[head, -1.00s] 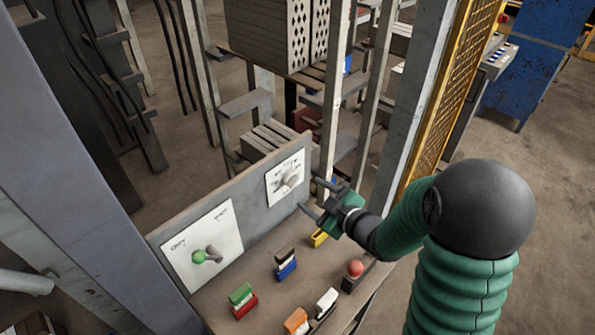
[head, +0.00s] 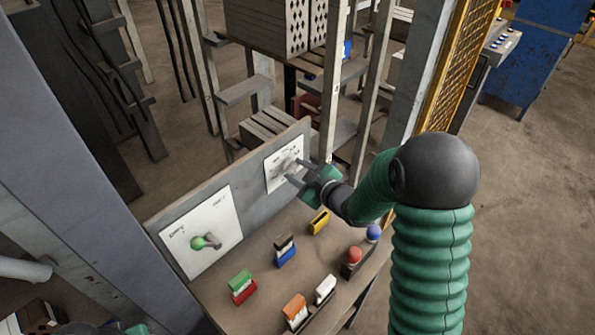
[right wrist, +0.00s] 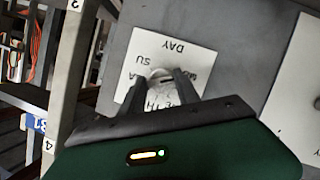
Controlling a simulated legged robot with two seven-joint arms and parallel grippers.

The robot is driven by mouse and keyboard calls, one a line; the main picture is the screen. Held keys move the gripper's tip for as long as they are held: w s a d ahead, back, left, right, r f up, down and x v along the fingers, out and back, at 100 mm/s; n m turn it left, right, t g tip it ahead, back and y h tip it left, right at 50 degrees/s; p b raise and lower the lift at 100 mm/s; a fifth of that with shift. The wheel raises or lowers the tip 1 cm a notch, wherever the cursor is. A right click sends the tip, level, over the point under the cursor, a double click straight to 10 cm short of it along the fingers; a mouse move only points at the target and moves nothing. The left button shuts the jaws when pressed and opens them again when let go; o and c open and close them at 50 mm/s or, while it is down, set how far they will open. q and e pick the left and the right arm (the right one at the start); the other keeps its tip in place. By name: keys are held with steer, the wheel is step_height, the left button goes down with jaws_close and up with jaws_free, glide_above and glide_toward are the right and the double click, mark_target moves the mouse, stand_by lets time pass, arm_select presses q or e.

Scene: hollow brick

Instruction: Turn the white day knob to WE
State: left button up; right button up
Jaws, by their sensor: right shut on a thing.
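The white day knob (head: 287,166) sits on a white label plate (head: 272,182) on the upright grey panel. In the right wrist view the knob (right wrist: 159,74) shows between my fingertips, with the word DAY and letters such as SU around it. My right gripper (head: 295,174) is shut on the knob; it also shows in the right wrist view (right wrist: 168,77). The fingers cover part of the dial, so I cannot read where the knob points.
A second plate (head: 185,262) with a green-tipped knob (head: 198,243) is left on the panel. The desk holds a yellow switch (head: 319,222), several other coloured switches, a red ball knob (head: 354,254) and a blue one (head: 373,232). A metal post (head: 332,90) stands close behind the gripper.

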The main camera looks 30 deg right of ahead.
jaws_close()
steer(key=shift+r+m+p, duration=0.1)
steer(key=shift+m+p, duration=0.3)
steer(key=shift+p, duration=0.55)
steer(key=m+y+p, duration=0.1)
steer(key=p, duration=0.2)
steer(key=m+g+y+p, duration=0.1)
steer(key=m+p, duration=0.1)
steer(key=p, duration=0.1)
steer(key=m+y+p, duration=0.1)
steer(key=m+p, duration=0.1)
steer(key=p, duration=0.2)
steer(key=shift+d+r+g+y, duration=0.1)
steer(key=shift+d+g+y, duration=0.2)
steer(key=shift+y, duration=0.1)
steer(key=shift+m+y+p, duration=0.4)
steer(key=shift+m+p, duration=0.25)
steer(key=shift+m, duration=0.05)
steer(key=shift+f+m+y+p, duration=0.2)
steer(key=shift+m+y+p, duration=0.2)
steer(key=shift+m+y, duration=0.15)
steer(key=shift+d+f+m+y+p, duration=0.15)
steer(key=shift+m+y, duration=0.2)
steer(key=shift+m, duration=0.35)
steer(key=shift+f+m+y+p, duration=0.15)
steer(key=shift+m+y, duration=0.15)
steer(key=shift+m, duration=0.35)
steer(key=shift+r, duration=0.1)
